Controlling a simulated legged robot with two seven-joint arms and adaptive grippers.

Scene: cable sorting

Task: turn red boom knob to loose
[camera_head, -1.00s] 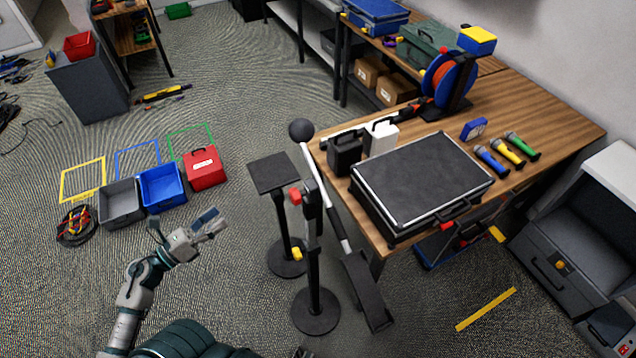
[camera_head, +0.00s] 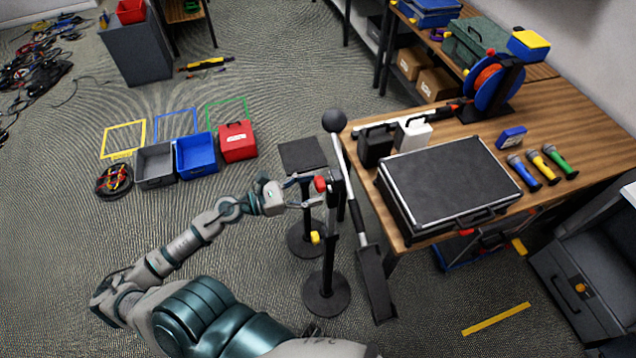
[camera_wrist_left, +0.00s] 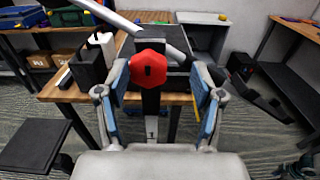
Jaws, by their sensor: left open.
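The red boom knob (camera_head: 320,184) sits on the upper part of the black boom stand (camera_head: 328,250). In the left wrist view the red knob (camera_wrist_left: 149,69) faces the camera, with a dark mark at its centre. My left gripper (camera_head: 308,196) is open and close to the knob. In the left wrist view its blue-padded fingers (camera_wrist_left: 160,95) stand to the left and right of the knob, with a gap on both sides. The knob's exact depth between the fingertips is hard to tell. My right gripper is not in view.
A second stand with a flat top (camera_head: 302,153) is close behind the gripper. The wooden table (camera_head: 420,245) with a black case (camera_head: 450,180) lies right. Bins (camera_head: 155,182) stand on the floor left.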

